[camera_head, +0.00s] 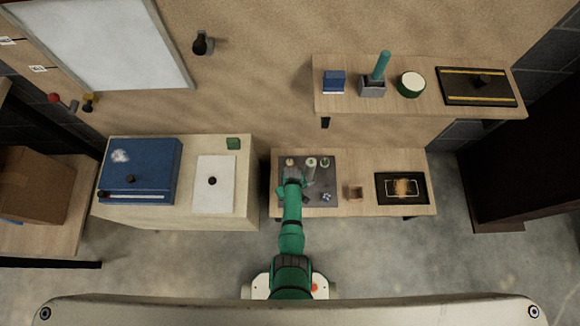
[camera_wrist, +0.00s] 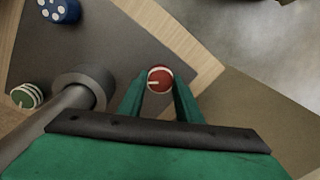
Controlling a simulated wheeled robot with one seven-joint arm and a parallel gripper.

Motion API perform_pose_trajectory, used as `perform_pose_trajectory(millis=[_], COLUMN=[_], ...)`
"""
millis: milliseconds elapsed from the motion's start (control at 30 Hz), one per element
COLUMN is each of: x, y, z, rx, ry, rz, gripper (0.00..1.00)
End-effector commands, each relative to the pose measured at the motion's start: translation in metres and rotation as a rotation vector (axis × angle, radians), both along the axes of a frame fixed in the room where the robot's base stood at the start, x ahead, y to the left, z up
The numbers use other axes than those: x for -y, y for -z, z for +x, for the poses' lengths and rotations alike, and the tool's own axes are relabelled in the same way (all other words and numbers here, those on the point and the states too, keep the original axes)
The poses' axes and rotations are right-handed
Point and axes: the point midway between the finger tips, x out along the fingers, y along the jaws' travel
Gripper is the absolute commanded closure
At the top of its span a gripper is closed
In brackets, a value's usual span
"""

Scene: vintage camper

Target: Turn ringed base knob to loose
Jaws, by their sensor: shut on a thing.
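In the wrist view, a round red knob (camera_wrist: 159,75) with a pale rim and a short white line sits between the two green fingers of my gripper (camera_wrist: 160,92). My gripper is shut on it, one finger on each side. The line points toward the left of the picture. I cannot make out loose or tight marks, and the knob's lower part is hidden. In the head view, my gripper (camera_head: 292,177) is over the left part of a grey plate (camera_head: 322,178), and my arm hides the red knob.
In the wrist view, a grey ringed base with a post (camera_wrist: 78,92), a green-and-white striped piece (camera_wrist: 27,96) and a blue dotted piece (camera_wrist: 58,10) stand left of the knob. A small brown box (camera_head: 354,192) and a dark tray (camera_head: 401,189) lie to the right in the head view.

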Motion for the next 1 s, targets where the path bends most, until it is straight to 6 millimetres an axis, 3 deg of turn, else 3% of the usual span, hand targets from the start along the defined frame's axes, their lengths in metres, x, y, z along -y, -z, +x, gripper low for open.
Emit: perform_pose_trajectory(millis=[600,1000], x=[-0.0003,-0.0012], y=[-0.0001,-0.0001], z=[0.0011,0.0014], rx=[0.000,0.000], ry=[-0.570,-0.805], rz=[0.000,0.000], gripper=[0.91,0.91])
